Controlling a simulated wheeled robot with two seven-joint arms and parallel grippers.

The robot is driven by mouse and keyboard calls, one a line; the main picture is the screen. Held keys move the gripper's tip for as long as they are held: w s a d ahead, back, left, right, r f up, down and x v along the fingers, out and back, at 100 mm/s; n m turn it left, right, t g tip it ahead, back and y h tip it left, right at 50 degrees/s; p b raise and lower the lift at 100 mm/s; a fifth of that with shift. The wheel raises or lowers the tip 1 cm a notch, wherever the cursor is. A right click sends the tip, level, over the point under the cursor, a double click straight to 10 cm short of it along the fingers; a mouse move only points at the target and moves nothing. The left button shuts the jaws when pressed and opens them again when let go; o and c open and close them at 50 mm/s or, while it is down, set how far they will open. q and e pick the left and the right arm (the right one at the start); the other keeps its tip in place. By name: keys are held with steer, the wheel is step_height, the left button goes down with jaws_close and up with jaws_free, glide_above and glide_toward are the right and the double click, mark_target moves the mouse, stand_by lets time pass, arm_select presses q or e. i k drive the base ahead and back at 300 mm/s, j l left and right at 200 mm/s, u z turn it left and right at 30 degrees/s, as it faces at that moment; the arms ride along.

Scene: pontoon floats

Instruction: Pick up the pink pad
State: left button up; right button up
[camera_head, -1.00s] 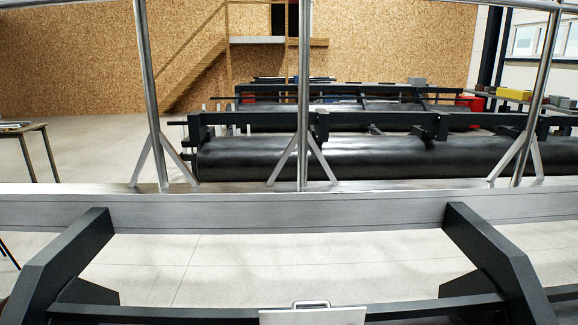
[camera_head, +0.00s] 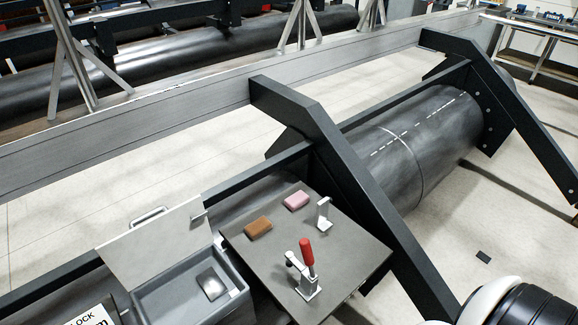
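The pink pad (camera_head: 296,200) is a small block lying flat near the far edge of a grey plate (camera_head: 335,262). A brown block (camera_head: 258,228) lies to its left and nearer, apart from it. A small upright metal bracket (camera_head: 324,212) stands just to the right of the pink pad. Neither of my grippers shows. Only a white and black part of my own body is in the bottom right corner, well away from the pad.
A clamp with a red handle (camera_head: 307,258) stands on the plate's near part. Left of the plate is an open grey box (camera_head: 165,302) holding a dark shiny piece (camera_head: 211,284). A dark slanted frame beam (camera_head: 345,170) passes along the plate's right side, beside a black float (camera_head: 412,150).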

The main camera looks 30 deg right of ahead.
mark_target(294, 202)
steer(key=z, duration=1.1)
